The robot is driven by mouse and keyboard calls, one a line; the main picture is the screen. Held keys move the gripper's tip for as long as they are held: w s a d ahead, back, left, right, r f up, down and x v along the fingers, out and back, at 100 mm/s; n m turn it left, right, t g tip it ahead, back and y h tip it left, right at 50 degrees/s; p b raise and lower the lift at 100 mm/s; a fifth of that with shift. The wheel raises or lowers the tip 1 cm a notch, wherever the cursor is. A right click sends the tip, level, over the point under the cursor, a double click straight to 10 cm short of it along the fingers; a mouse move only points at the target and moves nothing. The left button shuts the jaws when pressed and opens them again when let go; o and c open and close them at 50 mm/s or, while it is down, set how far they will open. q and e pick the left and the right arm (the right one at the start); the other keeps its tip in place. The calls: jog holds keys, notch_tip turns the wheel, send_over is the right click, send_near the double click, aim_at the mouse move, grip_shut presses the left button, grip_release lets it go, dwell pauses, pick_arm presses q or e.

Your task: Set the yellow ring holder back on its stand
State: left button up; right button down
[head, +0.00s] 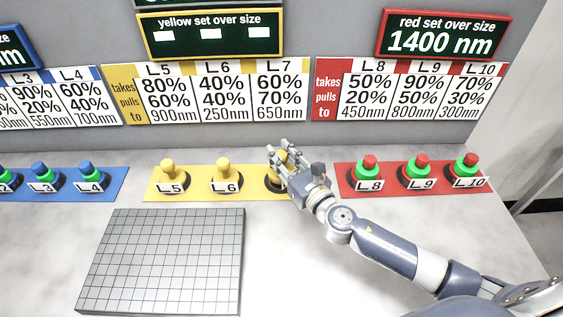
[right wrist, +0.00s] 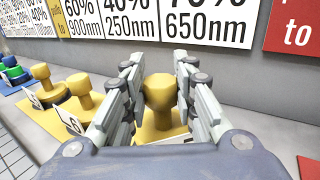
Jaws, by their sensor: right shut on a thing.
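My right gripper (head: 279,152) is at the right end of the yellow strip (head: 202,184), with its fingers closed on either side of a yellow holder (right wrist: 159,92). My left gripper is not in view.
A gridded grey plate (head: 163,262) lies at the front left. The red strip (head: 393,189) with red-and-green holders is close on the right; the blue strip (head: 116,184) is at the left. A grey wall with signs stands behind. The front middle of the table is clear.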

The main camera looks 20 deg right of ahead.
notch_tip(320, 180, down, 2)
jog(key=shift+f+b, duration=0.1)
jog(key=shift+b, duration=0.2)
jog(key=shift+f, duration=0.1)
jog(key=c, duration=1.3)
grip_release()
jog(key=shift+s, duration=0.2)
jog(key=b+v, duration=0.2)
jog(key=v, duration=0.8)
jog(key=shift+s, duration=0.3)
jog(key=shift+s+d, duration=0.2)
jog(key=shift+s, duration=0.35)
